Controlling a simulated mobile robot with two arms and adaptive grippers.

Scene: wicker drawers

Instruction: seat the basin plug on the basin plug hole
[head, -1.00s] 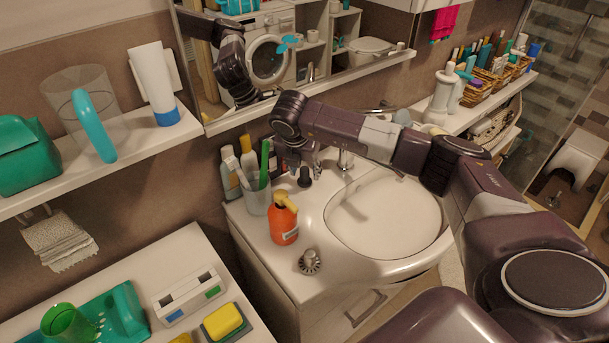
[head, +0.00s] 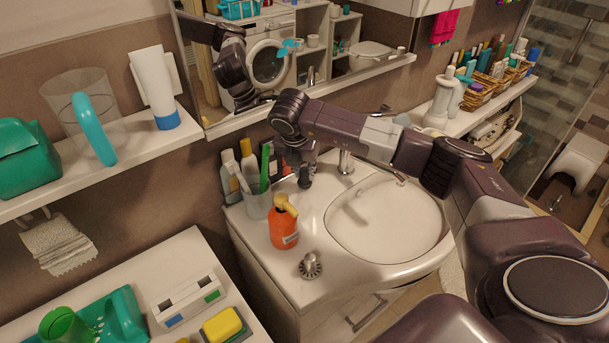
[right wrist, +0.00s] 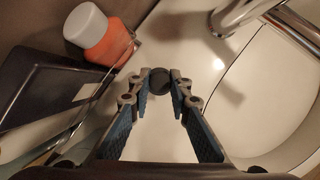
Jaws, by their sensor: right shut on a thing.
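A small dark round-topped piece, apparently the basin plug (head: 305,181), stands on the basin's rim at the back left. My right gripper (head: 304,168) reaches down to it from above. In the right wrist view, the fingertips of that gripper (right wrist: 160,90) are closed on the dark plug (right wrist: 160,77). The white basin (head: 400,225) lies to the right of the plug. I cannot make out the basin plug hole clearly; a pale shape and reflections show on the bowl's floor. My left gripper is not in view.
The chrome tap (head: 345,160) stands right of the gripper. An orange pump bottle (head: 284,228) and a cup (head: 257,203) with brushes stand left. A ridged metal piece (head: 310,265) sits on the front-left rim. The mirror (head: 300,60) hangs behind my arm.

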